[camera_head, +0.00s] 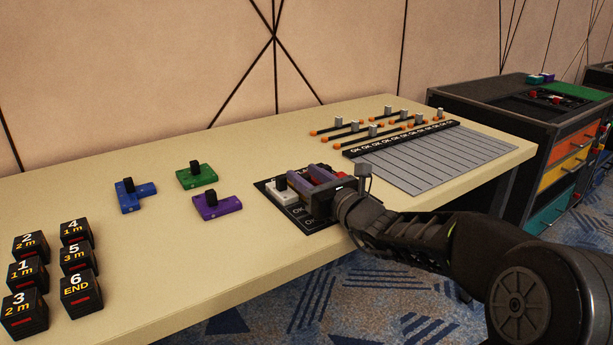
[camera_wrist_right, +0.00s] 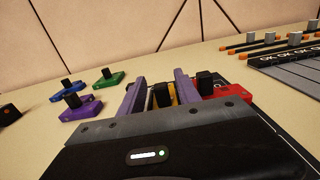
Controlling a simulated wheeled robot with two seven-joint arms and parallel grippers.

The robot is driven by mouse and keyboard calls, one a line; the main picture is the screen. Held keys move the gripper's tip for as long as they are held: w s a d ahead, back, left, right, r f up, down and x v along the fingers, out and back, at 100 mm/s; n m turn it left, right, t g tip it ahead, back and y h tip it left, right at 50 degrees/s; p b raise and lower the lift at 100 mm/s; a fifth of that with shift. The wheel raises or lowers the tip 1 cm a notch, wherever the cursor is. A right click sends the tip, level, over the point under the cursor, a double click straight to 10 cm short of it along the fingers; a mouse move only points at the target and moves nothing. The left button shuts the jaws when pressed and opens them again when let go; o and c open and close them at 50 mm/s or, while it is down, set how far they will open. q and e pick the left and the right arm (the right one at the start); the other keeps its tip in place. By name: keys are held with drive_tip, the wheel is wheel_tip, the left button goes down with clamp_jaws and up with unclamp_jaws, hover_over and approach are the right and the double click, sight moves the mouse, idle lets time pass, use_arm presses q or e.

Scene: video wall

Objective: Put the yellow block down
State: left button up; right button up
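The yellow block (camera_wrist_right: 176,93) shows in part between the two purple fingers of my right gripper (camera_wrist_right: 160,80) in the wrist view. Its black knob (camera_wrist_right: 162,97) stands between the fingers, with a gap visible beside it. My right gripper, also in the head view (camera_head: 312,177), is low over a black tray (camera_head: 291,213) near the table's front edge. The fingers look apart, and the gripper hides most of the yellow block in the head view. I cannot tell exactly how it rests on the tray. My left gripper is not in view.
A white block (camera_head: 283,196) and a red block (camera_wrist_right: 222,91) flank the gripper. Blue (camera_head: 137,200), green (camera_head: 197,178) and purple (camera_head: 217,208) blocks stand left. Numbered black cubes (camera_head: 28,272) are at front left. A grey striped panel (camera_head: 440,162) lies right. The table's left middle is clear.

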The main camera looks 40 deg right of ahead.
drive_tip(key=s+p, duration=0.1)
drive_tip(key=s, duration=0.4)
drive_tip(key=s+p, duration=0.1)
drive_tip(key=s, duration=0.5)
drive_tip(key=shift+a+r+p, duration=0.1)
drive_tip(key=shift+r+p, duration=0.1)
drive_tip(key=shift+p, duration=0.1)
drive_tip(key=shift+s+f, duration=0.1)
drive_tip(key=shift+s, duration=0.45)
